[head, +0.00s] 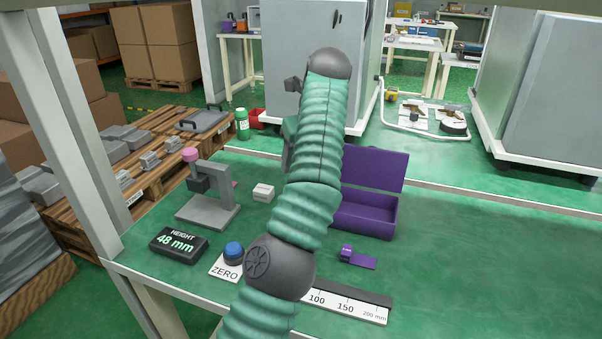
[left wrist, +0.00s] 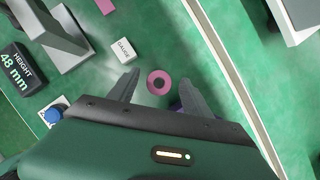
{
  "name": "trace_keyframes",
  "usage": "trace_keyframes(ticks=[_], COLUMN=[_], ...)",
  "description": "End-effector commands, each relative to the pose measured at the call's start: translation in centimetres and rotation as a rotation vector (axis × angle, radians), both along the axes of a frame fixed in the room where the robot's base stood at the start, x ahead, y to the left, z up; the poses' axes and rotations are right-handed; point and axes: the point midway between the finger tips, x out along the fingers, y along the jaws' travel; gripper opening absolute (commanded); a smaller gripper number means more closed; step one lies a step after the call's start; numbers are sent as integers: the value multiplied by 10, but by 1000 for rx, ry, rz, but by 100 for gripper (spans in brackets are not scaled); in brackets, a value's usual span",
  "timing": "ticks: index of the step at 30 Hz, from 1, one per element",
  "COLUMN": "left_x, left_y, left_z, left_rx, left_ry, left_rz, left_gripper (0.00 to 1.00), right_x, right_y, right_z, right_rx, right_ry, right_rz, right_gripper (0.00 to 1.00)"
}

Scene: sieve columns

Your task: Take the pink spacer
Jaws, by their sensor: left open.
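The pink spacer (left wrist: 159,82), a ring with a round hole, shows in the left wrist view lying on the green table. My left gripper (left wrist: 157,79) is open, with one finger on each side of the ring in the picture. I cannot tell how high the fingers are above it. In the head view my own arm hides the ring and most of the gripper. Another pink piece (left wrist: 105,6) lies at the top edge of the left wrist view, beside the grey stand. My right gripper is in neither view.
A grey height stand (head: 209,211) with a pink tip, a display reading 48 mm (head: 178,245), a blue button (head: 234,251) and a white gauge block (head: 263,192) stand left. An open purple box (head: 366,217), purple piece (head: 358,257) and ruler (head: 345,304) lie right. The table's right side is clear.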

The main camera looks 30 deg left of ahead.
Motion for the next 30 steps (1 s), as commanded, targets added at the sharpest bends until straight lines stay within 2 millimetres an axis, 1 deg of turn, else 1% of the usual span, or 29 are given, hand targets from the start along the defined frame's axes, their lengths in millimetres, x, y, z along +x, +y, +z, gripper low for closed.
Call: trace_keyframes(ticks=[2, 12, 15, 24, 26, 30], left_x=[0, 0, 0, 0, 0, 0], left_y=[0, 0, 0, 0, 0, -1], left_z=[2, 1, 1, 3, 6, 19], left_rx=[1, 0, 0, 1, 1, 1], left_ry=[-1, 0, 0, -1, -1, -1], left_rz=[0, 0, 0, 0, 0, 0], left_gripper=[56, 11, 0, 0, 0, 0], right_x=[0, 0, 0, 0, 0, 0], right_y=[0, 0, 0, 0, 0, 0], right_z=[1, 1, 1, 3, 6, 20], right_rx=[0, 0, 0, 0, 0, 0], right_ry=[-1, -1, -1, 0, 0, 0], right_rz=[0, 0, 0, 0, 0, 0], right_gripper=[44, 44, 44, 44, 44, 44])
